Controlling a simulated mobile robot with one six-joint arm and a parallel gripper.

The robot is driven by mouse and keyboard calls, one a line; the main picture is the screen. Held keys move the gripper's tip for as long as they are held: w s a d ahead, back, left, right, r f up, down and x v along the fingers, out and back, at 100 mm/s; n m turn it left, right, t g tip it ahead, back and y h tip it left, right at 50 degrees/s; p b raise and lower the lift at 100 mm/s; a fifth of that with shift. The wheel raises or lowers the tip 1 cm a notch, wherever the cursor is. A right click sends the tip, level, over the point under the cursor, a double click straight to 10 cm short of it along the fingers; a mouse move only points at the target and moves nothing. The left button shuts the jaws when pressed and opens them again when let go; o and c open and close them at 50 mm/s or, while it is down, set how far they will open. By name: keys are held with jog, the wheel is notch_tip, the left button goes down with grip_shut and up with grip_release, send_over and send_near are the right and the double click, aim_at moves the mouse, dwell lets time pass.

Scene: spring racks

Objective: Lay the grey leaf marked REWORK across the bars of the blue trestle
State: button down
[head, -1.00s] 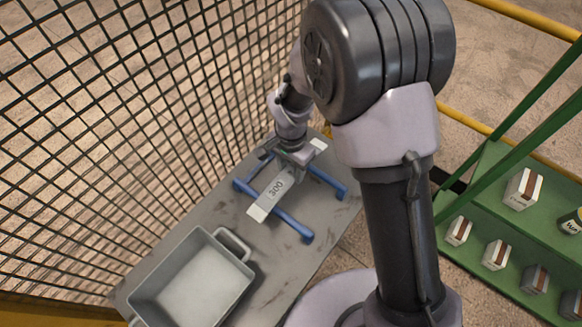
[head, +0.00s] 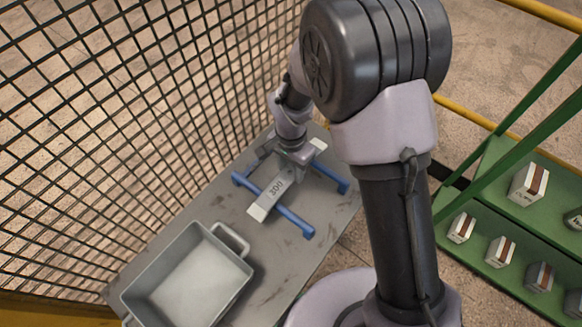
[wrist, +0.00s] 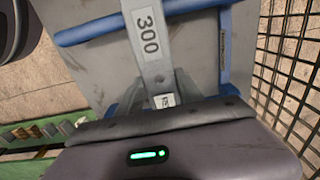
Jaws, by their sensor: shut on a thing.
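A grey leaf (head: 265,202) with a white label reading 300 lies across above the near blue bar in the head view. In the wrist view the leaf (wrist: 146,15) runs up from my gripper, with a second small label partly hidden at the fingers; I cannot read it as REWORK. My gripper (wrist: 158,92) is shut on the leaf. It also shows in the head view, at the leaf's far part (head: 292,163). The blue trestle (head: 293,222) stands on the grey table, its bars on both sides of my gripper. Whether the leaf touches the bars I cannot tell.
A grey tray (head: 236,236) with a handle stands at the table's front left. A black mesh fence (head: 120,100) runs close along the left. Green shelves (head: 490,205) with several boxes stand at the right. Bare table (head: 277,262) lies between tray and trestle.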

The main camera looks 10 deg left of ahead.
jog(key=shift+f+b, duration=0.5)
jog(key=shift+f, duration=0.1)
jog(key=c, duration=0.7)
grip_release()
jog(key=shift+r, duration=0.1)
notch_tip(320, 180, up, 17)
jog(key=p, duration=0.6)
jog(key=shift+r, duration=0.15)
